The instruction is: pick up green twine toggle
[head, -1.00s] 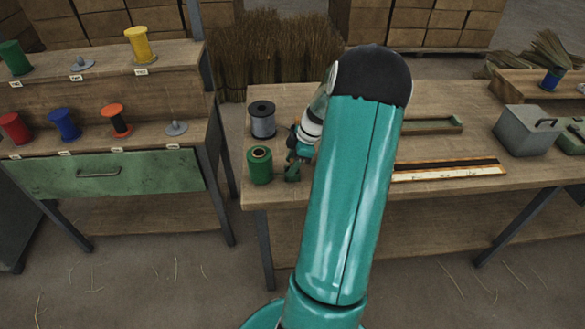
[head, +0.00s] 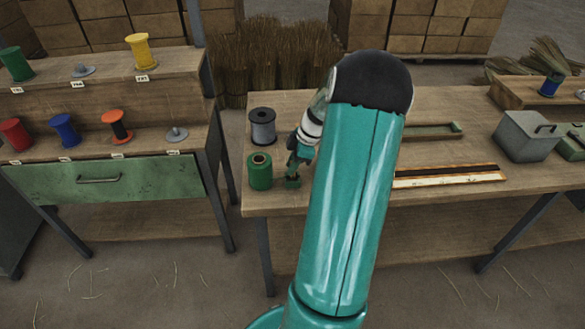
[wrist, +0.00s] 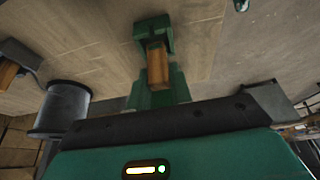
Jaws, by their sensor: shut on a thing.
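The green twine spool (head: 260,171) stands upright near the front left corner of the workbench. My gripper (head: 293,178) is low over the bench, just right of that spool; my own arm hides part of it. In the wrist view, my gripper (wrist: 155,45) has its green fingers at the upper middle, shut around a small wooden piece, which I take for the green twine toggle (wrist: 158,68). The head view is too small to show the toggle itself.
A grey spool (head: 262,126) stands behind the green one and also shows in the wrist view (wrist: 62,108). A grey box (head: 524,136) and a long flat strip (head: 450,175) lie to the right. A shelf (head: 100,175) with coloured spools stands at left, across a gap.

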